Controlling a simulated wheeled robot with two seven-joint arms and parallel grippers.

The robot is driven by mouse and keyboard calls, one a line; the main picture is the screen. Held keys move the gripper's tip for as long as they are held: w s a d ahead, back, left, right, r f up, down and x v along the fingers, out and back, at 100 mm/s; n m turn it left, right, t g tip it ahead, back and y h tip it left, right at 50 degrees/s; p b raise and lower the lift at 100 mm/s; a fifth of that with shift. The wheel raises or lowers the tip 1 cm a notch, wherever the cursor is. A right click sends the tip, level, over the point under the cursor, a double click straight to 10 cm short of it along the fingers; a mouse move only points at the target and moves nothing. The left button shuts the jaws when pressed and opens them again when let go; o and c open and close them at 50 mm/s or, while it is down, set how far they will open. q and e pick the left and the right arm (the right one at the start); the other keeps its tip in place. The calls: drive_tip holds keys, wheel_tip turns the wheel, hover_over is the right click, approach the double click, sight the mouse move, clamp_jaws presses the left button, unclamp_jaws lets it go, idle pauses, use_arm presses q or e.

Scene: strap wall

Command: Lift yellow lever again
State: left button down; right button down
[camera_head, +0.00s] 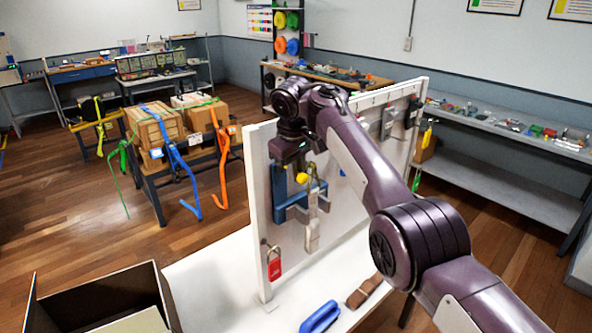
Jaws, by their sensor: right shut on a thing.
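A white upright panel (262,225) stands on a white table. A blue clamp-like device (279,187) is mounted on its face. A yellow lever (301,178) with a round knob shows at the device's upper part, just below my right gripper (293,158). My right gripper is shut, with its jaws at the lever's upper end; the dark fingers hide the exact contact. A light strap (312,228) hangs down from the device. My left gripper is out of view.
A red padlock (274,263) hangs low on the panel. A blue-handled object (320,317) and a brown strap roll (364,290) lie on the table. An open box (100,300) stands at front left. My right arm covers much of the panel's right part.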

drive_tip(key=shift+f, duration=0.2)
drive_tip(key=c, duration=1.6)
unclamp_jaws()
drive_tip(key=shift+o, duration=0.4)
drive_tip(key=shift+r, duration=0.15)
